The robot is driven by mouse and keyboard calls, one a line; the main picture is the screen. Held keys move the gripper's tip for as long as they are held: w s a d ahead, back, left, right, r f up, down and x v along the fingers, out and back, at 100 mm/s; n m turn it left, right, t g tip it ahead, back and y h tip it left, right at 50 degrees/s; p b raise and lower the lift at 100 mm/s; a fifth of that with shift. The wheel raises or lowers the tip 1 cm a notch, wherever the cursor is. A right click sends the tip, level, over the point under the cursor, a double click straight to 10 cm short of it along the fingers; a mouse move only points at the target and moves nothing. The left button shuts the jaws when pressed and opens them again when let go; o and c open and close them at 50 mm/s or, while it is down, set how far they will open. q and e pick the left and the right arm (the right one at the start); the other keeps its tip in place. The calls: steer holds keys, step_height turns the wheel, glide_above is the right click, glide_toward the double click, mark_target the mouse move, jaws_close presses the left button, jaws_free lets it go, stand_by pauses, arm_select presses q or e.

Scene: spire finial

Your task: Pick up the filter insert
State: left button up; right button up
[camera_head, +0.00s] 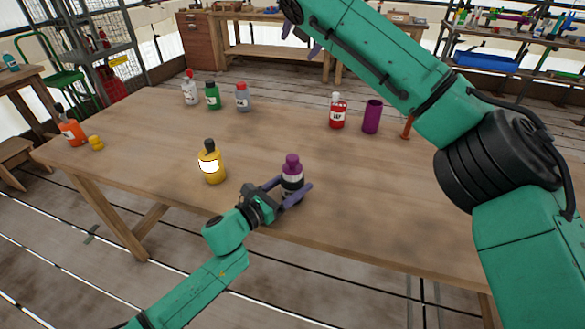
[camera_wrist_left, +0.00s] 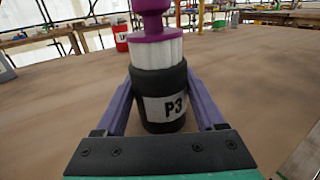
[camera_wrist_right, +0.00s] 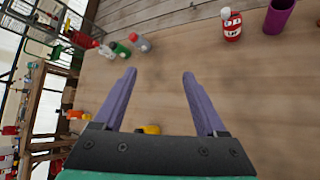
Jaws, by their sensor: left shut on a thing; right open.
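The filter insert, white and ridged with a purple knob on top, shows in the left wrist view (camera_wrist_left: 157,50) and in the head view (camera_head: 292,168). Its lower part is hidden inside a black canister (camera_wrist_left: 160,108) labelled P3, which looks upright near the table's front edge. My left gripper (camera_head: 295,187) is shut around the canister, one finger on each side, below the white part. My right gripper (camera_head: 301,38) is open and empty, high above the far part of the table. Its parted fingers show in the right wrist view (camera_wrist_right: 158,75).
A yellow bottle (camera_head: 212,167) stands left of the canister. A red bottle (camera_head: 338,112), a purple cup (camera_head: 371,117) and an orange upright piece (camera_head: 407,126) stand behind. Green (camera_head: 212,96) and grey (camera_head: 243,98) bottles stand far left. An orange bottle (camera_head: 71,129) stands at the left edge.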

steer(key=s+a+f+n+g+h, duration=0.1)
steer(key=s+f+n+g, duration=0.5)
steer(key=s+f+n, duration=0.15)
steer(key=n+g+h, duration=0.1)
steer(key=n+g, duration=0.2)
steer(key=n, duration=0.1)
glide_toward(293, 157)
steer(key=shift+m, duration=0.25)
steer(key=f, duration=0.6)
steer(key=w+f, duration=0.1)
steer(key=f, duration=0.3)
steer(key=shift+a+f, duration=0.1)
steer(key=shift+a, duration=0.3)
steer(key=c, duration=1.1)
steer(key=shift+o, duration=0.2)
arm_select(q)
steer(key=o, duration=1.4)
arm_select(e)
step_height(293, 157, up, 13)
